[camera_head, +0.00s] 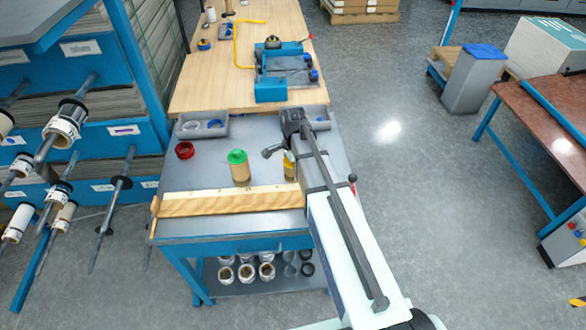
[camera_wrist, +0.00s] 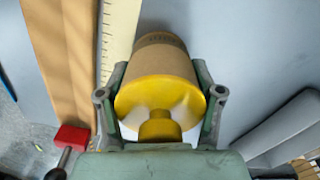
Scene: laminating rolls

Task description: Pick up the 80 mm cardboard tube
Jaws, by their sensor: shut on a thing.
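A brown cardboard tube with a yellow end cap (camera_wrist: 165,62) is between the two fingers of my gripper (camera_wrist: 160,82) in the wrist view. The fingers are shut on its sides, and the cap faces the camera. Print on its far end is too small to read. In the head view, a little of the yellow-capped tube (camera_head: 289,165) shows beside my arm, which covers the rest and most of my gripper. I cannot read either tube's size.
A wooden strip with a pale scale (camera_head: 235,202) lies along the worktop's front edge. A red ring (camera_head: 184,150) and small grey trays (camera_head: 202,126) are behind. A wooden table (camera_head: 210,85) adjoins the back.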

